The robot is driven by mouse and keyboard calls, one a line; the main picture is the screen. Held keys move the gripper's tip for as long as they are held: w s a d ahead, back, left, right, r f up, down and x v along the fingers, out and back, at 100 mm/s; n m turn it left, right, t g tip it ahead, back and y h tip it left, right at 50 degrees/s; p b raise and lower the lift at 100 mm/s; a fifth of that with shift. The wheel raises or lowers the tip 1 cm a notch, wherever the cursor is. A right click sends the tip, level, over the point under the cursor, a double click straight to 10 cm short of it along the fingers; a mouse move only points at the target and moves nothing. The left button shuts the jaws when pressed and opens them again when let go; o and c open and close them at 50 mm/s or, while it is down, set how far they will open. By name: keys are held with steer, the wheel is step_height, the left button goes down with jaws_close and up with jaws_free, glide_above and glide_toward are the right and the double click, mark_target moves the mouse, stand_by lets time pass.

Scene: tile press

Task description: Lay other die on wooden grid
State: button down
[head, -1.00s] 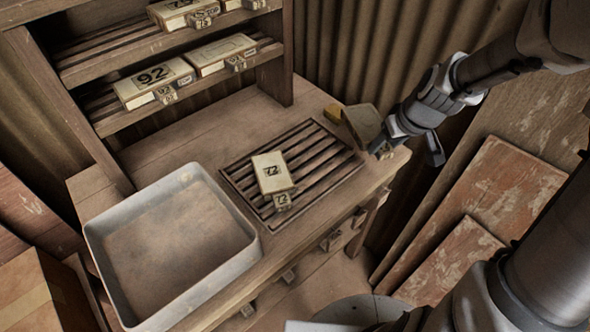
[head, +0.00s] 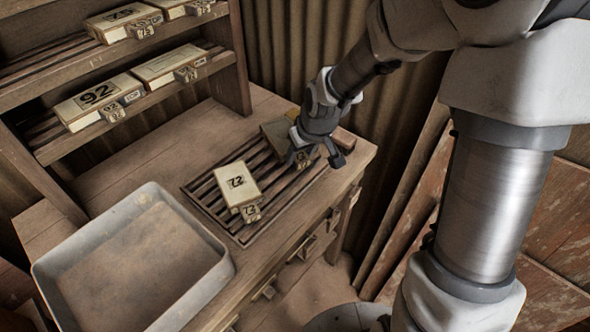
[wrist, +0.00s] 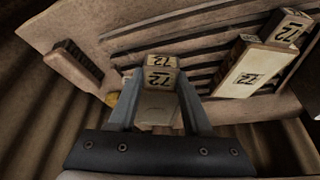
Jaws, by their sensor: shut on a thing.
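The wooden grid (head: 205,207), a slatted rack, lies on the bench in the head view. One pale die (head: 237,183) marked 72 lies on its left part; this die shows at upper right in the wrist view (wrist: 243,72). My gripper (head: 314,160) is at the grid's right end, shut on the other die (head: 277,133). In the wrist view the fingers hold that die's small end block (wrist: 160,78), also marked 72, and the die's body (wrist: 158,108) shows below it. I cannot tell whether the held die touches the grid.
A grey metal tray (head: 222,272) stands at the bench's left front. Shelves (head: 150,87) at the back left hold several dies. A brush (wrist: 74,63) lies on the bench beside the grid. Corrugated wall (head: 290,50) stands close behind.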

mark_target(295, 177)
steer(key=shift+w+a+f, duration=0.2)
steer(key=shift+a+f, duration=0.2)
steer(key=shift+a, duration=0.2)
steer(key=shift+f+b, duration=0.65)
steer(key=shift+f, duration=1.25)
steer(key=shift+f, duration=0.2)
steer(key=shift+c, duration=1.7)
jaws_free()
steer(key=shift+r, duration=0.3)
steer(key=p+v, duration=0.3)
steer(key=v, duration=0.8)
steer(key=shift+s+r+p, duration=0.25)
steer(key=shift+r+p, duration=0.1)
steer(key=shift+p, duration=0.05)
